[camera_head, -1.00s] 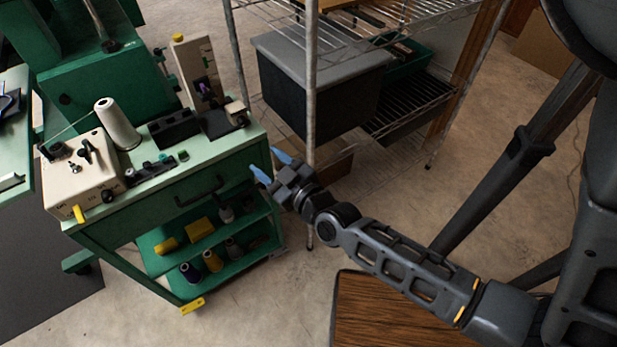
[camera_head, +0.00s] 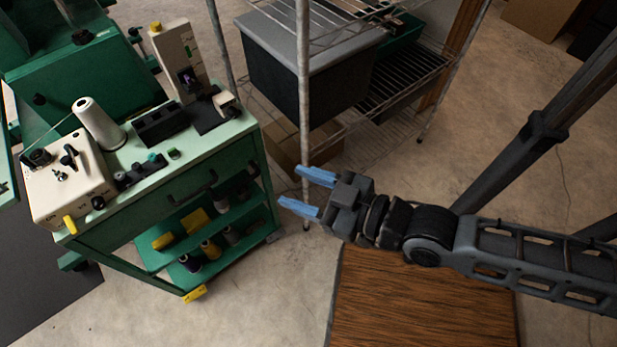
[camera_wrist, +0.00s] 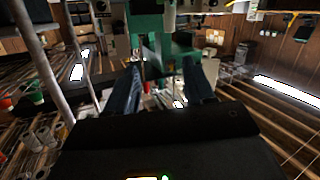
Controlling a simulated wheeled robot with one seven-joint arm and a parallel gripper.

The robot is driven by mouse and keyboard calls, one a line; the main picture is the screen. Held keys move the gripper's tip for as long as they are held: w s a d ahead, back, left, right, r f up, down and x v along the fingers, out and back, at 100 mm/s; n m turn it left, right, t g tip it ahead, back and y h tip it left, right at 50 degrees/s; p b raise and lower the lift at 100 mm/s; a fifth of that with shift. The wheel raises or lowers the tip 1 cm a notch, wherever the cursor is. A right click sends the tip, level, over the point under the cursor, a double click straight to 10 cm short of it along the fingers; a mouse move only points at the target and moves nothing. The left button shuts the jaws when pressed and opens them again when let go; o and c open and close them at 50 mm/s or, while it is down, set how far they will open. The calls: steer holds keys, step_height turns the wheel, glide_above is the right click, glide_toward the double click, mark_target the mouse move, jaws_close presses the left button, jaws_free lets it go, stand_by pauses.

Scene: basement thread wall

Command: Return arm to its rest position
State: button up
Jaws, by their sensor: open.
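My gripper (camera_head: 308,193) has two blue fingers, spread apart with nothing between them. In the head view it is right of the green cart (camera_head: 150,190), in front of the wire shelf's post, with a gap to the cart's drawer front. My arm reaches in from the right edge, roughly level and bent at the wrist. In the wrist view the two dark blue fingers (camera_wrist: 165,92) stand apart, with the green cart area beyond them.
The wire shelf (camera_head: 304,100) holds a dark grey bin (camera_head: 305,75) behind my gripper. The cart carries a cream device (camera_head: 68,178) and a white thread cone (camera_head: 98,124). A brown wooden surface (camera_head: 420,300) lies below my arm. Bare floor shows between it and the cart.

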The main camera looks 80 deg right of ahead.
steer(key=shift+s+a+r, duration=0.2)
steer(key=shift+s+r, duration=0.05)
steer(key=shift+s, duration=0.1)
steer(key=s+a+r+y, duration=0.1)
steer(key=s+a+r, duration=0.1)
steer(key=s+a+r+n+y, duration=0.1)
steer(key=s+a+r+y, duration=0.1)
steer(key=r, duration=0.1)
steer(key=s+a+r+y, duration=0.1)
steer(key=s+a+r, duration=0.1)
steer(key=shift+a+r+g, duration=0.2)
steer(key=shift+a+g, duration=0.05)
steer(key=shift+g, duration=0.05)
steer(key=shift+c, duration=0.4)
steer(key=shift+f, duration=0.1)
